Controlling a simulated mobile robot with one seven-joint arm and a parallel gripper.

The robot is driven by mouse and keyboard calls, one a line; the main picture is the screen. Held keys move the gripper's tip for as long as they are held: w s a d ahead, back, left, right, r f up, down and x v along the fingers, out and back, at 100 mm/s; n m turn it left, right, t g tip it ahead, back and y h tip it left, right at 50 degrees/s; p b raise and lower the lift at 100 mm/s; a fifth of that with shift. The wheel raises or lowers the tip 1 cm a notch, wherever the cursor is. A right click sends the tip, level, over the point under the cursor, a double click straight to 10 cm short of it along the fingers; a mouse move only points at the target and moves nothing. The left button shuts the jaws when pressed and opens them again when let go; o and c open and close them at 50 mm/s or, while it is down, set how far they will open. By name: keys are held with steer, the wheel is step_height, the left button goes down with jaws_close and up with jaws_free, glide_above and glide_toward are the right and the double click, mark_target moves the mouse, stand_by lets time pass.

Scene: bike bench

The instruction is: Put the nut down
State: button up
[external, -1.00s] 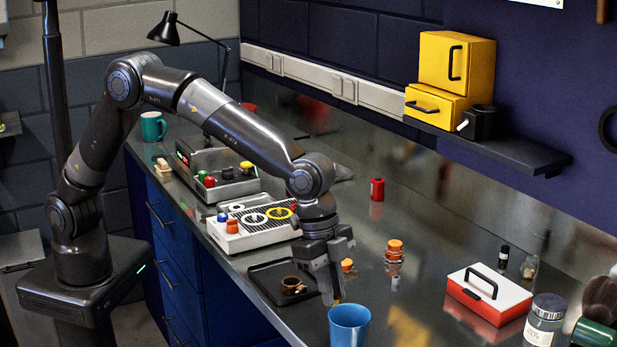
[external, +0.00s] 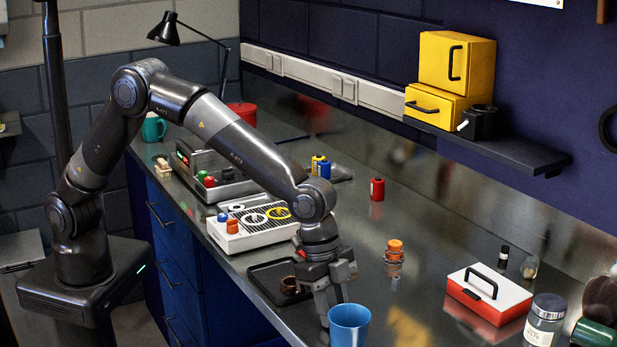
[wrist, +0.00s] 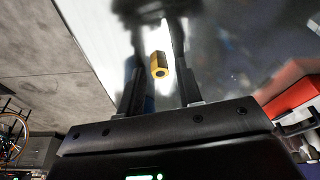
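The nut (wrist: 158,66) is a small gold, hexagonal piece with a dark hole in the end facing the camera. In the wrist view it is between the two fingers of my gripper (wrist: 157,75), with a visible gap on each side. It appears to be at the shiny bench top (external: 420,280), though the exact contact is not clear. In the external view my gripper (external: 334,305) is low over the bench, just behind the blue cup, with its fingers apart; the nut is hidden there.
The blue cup (external: 349,328) stands close in front of my gripper. A dark tray (external: 262,277) with a small brown cup (external: 290,285) is to the left. An orange-capped jar (external: 394,252) and a red-and-white box (external: 489,293) stand to the right, with bare bench between.

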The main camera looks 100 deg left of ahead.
steer(key=shift+o, duration=0.5)
steer(key=shift+r, duration=0.1)
steer(key=shift+r, duration=0.35)
steer(key=v, duration=1.1)
steer(key=s+a+r+n, duration=0.1)
steer(key=s+a+r, duration=0.1)
steer(key=s+r, duration=0.25)
steer(key=s+a+r, duration=0.3)
steer(key=s, duration=0.3)
steer(key=s+a+f+n+t, duration=0.1)
steer(key=s+a+n, duration=0.1)
steer(key=s, duration=1.3)
steer(key=s+a+f+n+t+y, duration=0.1)
steer(key=s+a+n, duration=0.2)
steer(key=s, duration=1.2)
steer(key=a, duration=0.2)
steer(key=shift+s+a+f+t+y, duration=0.2)
steer(key=shift+a+t+y, duration=0.1)
steer(key=shift+a+t, duration=0.1)
